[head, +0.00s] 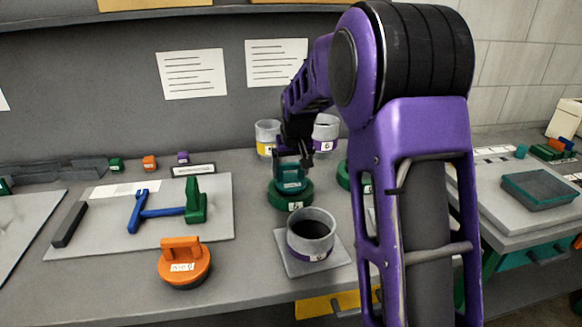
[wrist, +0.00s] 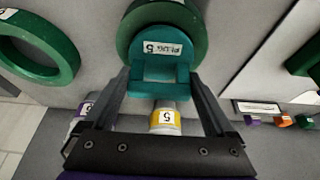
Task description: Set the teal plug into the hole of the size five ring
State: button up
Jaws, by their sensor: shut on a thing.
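The teal plug (head: 291,178) is held in my gripper (head: 291,166) in the head view. In the wrist view, the fingers of my gripper (wrist: 160,84) close on the handle of the teal plug (wrist: 160,73), whose label reads PLUG 5. A thick green ring (head: 290,196) lies under the plug on the bench, with a small white label too small to read surely. In the wrist view this green ring (wrist: 201,38) curves around the far side of the plug. The plug hides the hole, and I cannot tell whether it is above it or inside it.
Another green ring (wrist: 72,62) lies to one side. An open grey cup (head: 311,250) and an orange handled plug (head: 183,264) stand in front. Cups with yellow (head: 267,140) and purple (head: 326,136) bands stand behind. A board (head: 90,228) with blue and green parts lies left.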

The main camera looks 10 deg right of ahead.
jog(key=o, duration=1.5)
jog(key=shift+f, duration=0.1)
jog(key=shift+c, duration=0.2)
jog(key=p+v, duration=0.2)
jog(key=v, duration=1.5)
jog(key=shift+r+p, duration=0.3)
jog(key=shift+p, duration=0.05)
